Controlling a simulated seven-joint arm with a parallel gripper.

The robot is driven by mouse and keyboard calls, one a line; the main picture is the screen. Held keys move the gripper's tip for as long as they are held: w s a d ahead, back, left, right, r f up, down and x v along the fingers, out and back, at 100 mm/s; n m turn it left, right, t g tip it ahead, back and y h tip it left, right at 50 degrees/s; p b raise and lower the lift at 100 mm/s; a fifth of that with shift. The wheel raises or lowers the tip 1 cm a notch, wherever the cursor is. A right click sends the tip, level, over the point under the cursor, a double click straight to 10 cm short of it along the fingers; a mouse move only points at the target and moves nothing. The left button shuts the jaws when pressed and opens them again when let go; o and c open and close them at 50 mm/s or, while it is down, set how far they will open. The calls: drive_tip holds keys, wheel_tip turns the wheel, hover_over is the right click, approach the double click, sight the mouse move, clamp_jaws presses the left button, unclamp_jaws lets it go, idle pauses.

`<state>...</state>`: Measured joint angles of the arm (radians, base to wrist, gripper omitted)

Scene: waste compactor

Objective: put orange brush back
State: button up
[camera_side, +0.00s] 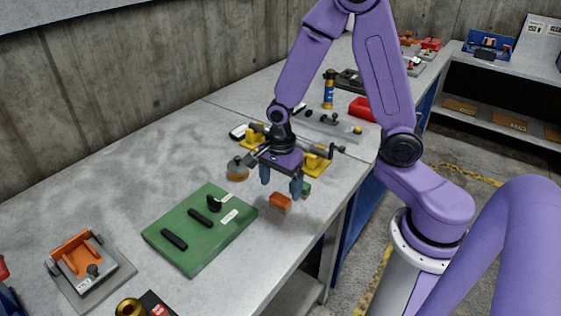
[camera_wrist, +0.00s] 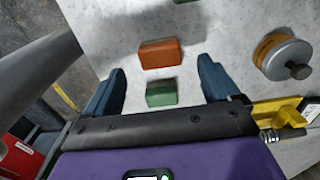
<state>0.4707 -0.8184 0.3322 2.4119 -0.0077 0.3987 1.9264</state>
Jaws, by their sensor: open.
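The orange brush (camera_side: 280,203) is a small orange block lying on the grey worktop near its front edge. In the wrist view the brush (camera_wrist: 160,53) lies just beyond my fingertips, roughly centred between them. A similar green block (camera_side: 306,188) sits beside it; in the wrist view this green block (camera_wrist: 161,94) lies between my fingers, closer to the palm. My gripper (camera_side: 281,182) points down above the worktop, its blue fingers spread and empty; the fingers also show in the wrist view (camera_wrist: 162,68). Neither block appears touched. The brush's underside is hidden.
A green board (camera_side: 190,250) with black handles lies left of the brush. A round metal-and-orange knob (camera_side: 238,169) stands behind it. Yellow brackets (camera_side: 318,162) with a dark rod stand close behind my gripper. An orange-and-grey fixture (camera_side: 84,262) is at lower left.

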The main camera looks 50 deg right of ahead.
sight(280, 197)
wheel_tip(280, 197, up, 6)
drive_tip(key=s+a+r+n, duration=0.1)
drive_tip(key=s+r+n, duration=0.2)
drive_tip(key=s+n, duration=0.6)
drive_tip(key=s+a+r+n, duration=0.2)
drive_tip(key=s+n, duration=0.8)
drive_tip(key=n, duration=1.1)
drive_tip(key=shift+r+n, duration=0.3)
drive_tip(key=shift+r, duration=0.25)
